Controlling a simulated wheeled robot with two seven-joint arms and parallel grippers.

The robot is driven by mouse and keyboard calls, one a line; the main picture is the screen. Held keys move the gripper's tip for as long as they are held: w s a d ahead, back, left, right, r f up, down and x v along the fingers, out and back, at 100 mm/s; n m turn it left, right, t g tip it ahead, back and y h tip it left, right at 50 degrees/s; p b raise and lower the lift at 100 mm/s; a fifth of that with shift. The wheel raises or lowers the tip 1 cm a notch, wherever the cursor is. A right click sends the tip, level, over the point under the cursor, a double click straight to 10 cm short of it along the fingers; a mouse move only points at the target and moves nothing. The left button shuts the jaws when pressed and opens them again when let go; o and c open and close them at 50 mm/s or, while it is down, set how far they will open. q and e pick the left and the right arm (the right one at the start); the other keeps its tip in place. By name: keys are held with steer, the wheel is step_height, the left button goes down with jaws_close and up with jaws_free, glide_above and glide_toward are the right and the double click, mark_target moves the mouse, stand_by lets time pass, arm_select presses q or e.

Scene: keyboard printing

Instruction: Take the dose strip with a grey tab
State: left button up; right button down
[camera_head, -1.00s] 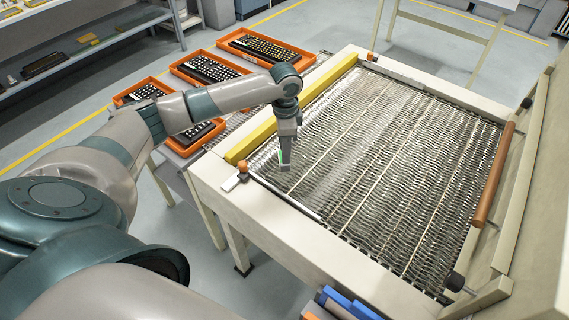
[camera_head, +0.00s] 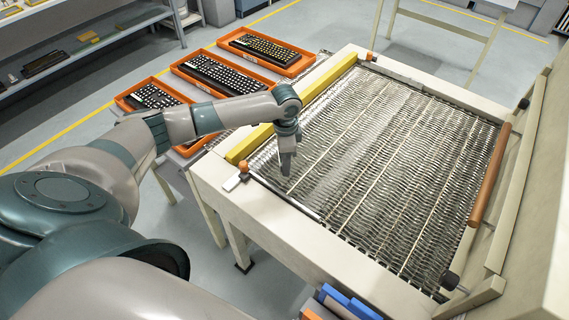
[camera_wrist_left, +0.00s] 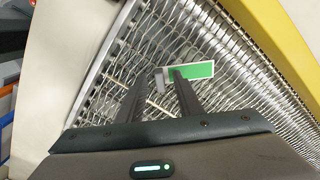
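The dose strip (camera_wrist_left: 200,71) shows in the left wrist view as a green rectangle with a pale edge. Its grey tab (camera_wrist_left: 159,79) is at its left end, over the metal mesh. My left gripper (camera_wrist_left: 160,75) is open, with the grey tab between its fingertips in the picture; the right finger overlaps the strip. I cannot tell whether the fingers touch it. In the head view my left gripper (camera_head: 286,168) points down at the near left corner of the mesh bed, and the strip is hidden there. My right gripper is out of view.
The mesh bed (camera_head: 400,150) has a pale frame, a yellow bar (camera_head: 250,143) along its left side and an orange knob (camera_head: 244,166) at the near corner. Orange trays with keyboards (camera_head: 265,50) stand behind my left arm. A brown handle (camera_head: 490,175) is at right.

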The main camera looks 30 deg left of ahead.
arm_select(q)
jaws_close()
steer(key=shift+r, duration=0.15)
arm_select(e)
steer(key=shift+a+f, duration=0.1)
